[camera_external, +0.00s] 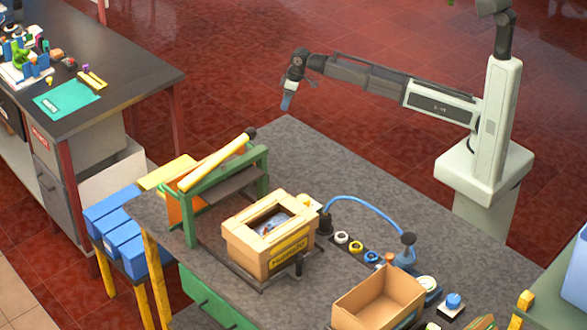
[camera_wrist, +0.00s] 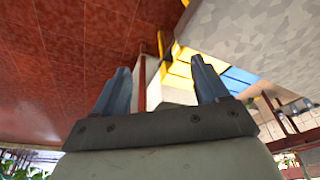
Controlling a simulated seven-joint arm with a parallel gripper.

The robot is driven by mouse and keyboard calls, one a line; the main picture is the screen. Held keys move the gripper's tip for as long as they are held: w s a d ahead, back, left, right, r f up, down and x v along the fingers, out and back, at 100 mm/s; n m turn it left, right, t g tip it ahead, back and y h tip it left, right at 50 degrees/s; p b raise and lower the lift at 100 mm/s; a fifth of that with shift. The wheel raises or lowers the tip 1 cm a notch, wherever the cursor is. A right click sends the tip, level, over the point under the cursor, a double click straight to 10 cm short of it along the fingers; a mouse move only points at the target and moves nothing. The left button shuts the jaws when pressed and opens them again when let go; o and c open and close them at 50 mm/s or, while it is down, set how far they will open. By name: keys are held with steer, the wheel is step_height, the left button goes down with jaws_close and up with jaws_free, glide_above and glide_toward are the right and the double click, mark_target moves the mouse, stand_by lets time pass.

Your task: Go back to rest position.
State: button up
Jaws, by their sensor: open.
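My gripper (camera_external: 288,101) is at the end of my outstretched arm in the external view, above the red floor beyond the far edge of the grey table. It points down and is clear of everything. In the wrist view my gripper (camera_wrist: 160,88) shows two blue-grey fingers spread apart with nothing between them. No hanging stems can be made out in either view.
The grey table (camera_external: 330,175) carries a wooden box (camera_external: 265,235), a green frame with a yellow roller (camera_external: 215,160), a blue hose (camera_external: 365,203) and an open cardboard box (camera_external: 378,300). A dark workbench (camera_external: 120,65) stands at left. The air around my gripper is free.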

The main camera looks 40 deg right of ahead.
steer(key=w+d+f+m, duration=0.1)
steer(key=w+d+f, duration=0.25)
steer(key=d, duration=0.55)
steer(key=s+d+f+m+g+h, duration=0.1)
steer(key=s+d+f, duration=0.35)
steer(key=f, duration=0.35)
steer(key=s+d+f+m, duration=0.1)
steer(key=s+d+f, duration=0.3)
steer(key=f, duration=0.5)
steer(key=s+d+f+m+g+h, duration=0.1)
steer(key=s+d+f+g, duration=0.1)
steer(key=s+d+f, duration=0.55)
steer(key=s+d+f+m+g, duration=0.15)
steer(key=s+d+f, duration=0.35)
steer(key=s+f, duration=0.5)
steer(key=s+d+f+g, duration=0.1)
steer(key=s+d+f, duration=0.1)
steer(key=s, duration=0.7)
steer(key=s+d+f+m+g, duration=0.1)
steer(key=s+d+f+g, duration=0.1)
steer(key=s, duration=0.8)
steer(key=s+d+f+g, duration=0.1)
steer(key=s+d+f, duration=0.3)
steer(key=s, duration=0.6)
step_height(320, 180, down, 2)
steer(key=shift+d, duration=0.2)
